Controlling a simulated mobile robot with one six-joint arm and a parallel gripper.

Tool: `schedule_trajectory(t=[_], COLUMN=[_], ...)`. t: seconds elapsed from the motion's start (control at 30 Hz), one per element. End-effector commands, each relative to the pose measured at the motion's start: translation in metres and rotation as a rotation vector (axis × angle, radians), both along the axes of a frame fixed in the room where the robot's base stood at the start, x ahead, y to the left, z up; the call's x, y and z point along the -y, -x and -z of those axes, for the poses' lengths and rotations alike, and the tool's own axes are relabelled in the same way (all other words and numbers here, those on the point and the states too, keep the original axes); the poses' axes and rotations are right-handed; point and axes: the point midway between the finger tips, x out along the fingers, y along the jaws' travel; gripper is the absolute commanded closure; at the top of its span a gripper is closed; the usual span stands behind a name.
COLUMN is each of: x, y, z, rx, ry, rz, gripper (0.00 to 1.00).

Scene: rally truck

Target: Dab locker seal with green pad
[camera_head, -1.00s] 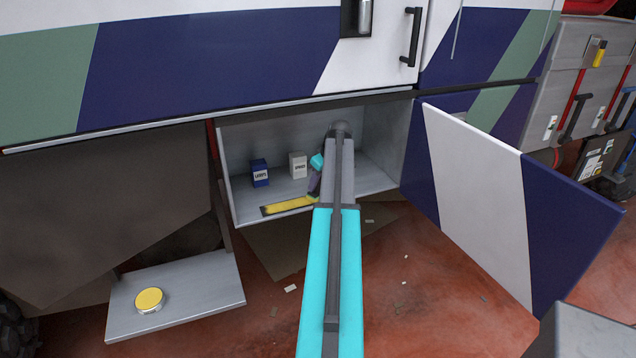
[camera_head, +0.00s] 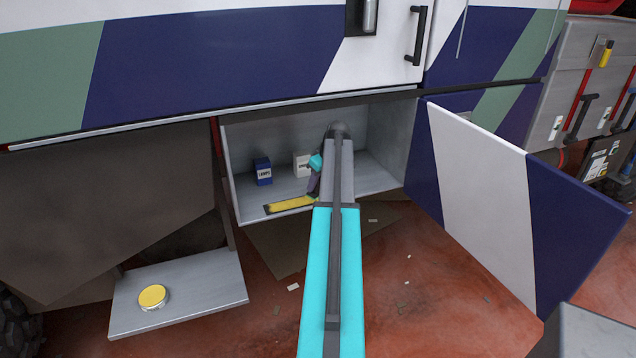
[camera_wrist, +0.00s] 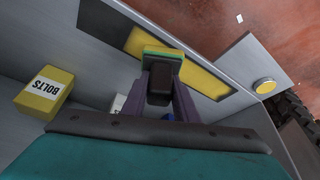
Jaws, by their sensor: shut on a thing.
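The green pad (camera_wrist: 163,53) shows in the wrist view as a small block with a green layer and a yellowish layer. My gripper (camera_wrist: 160,80) is shut on it with its purple fingers. The locker seal appears to be the yellow strip (camera_head: 292,204) with dark ends along the open locker's front edge; it also shows in the wrist view (camera_wrist: 205,80). The pad overlaps the strip in the wrist view; I cannot tell if they touch. In the head view my gripper (camera_head: 314,188) is at the strip's right end, and the pad is mostly hidden.
Inside the locker (camera_head: 385,180) stand a blue box (camera_head: 263,171) and a white box (camera_head: 301,165). A yellow-lidded tin (camera_head: 152,296) sits on a low grey shelf (camera_head: 205,285). The open door (camera_head: 480,190) stands at right.

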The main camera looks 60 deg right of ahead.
Motion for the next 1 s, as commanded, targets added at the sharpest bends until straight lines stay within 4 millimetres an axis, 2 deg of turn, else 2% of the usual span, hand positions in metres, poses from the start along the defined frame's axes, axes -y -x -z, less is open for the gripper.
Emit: schedule_trajectory(t=[0.57,1.0], x=[0.0,0.001], y=[0.0,0.0], z=[-0.014,-0.014], rx=[0.0,0.0], ry=[0.0,0.0], rz=[0.0,0.0], gripper=[0.91,0.91])
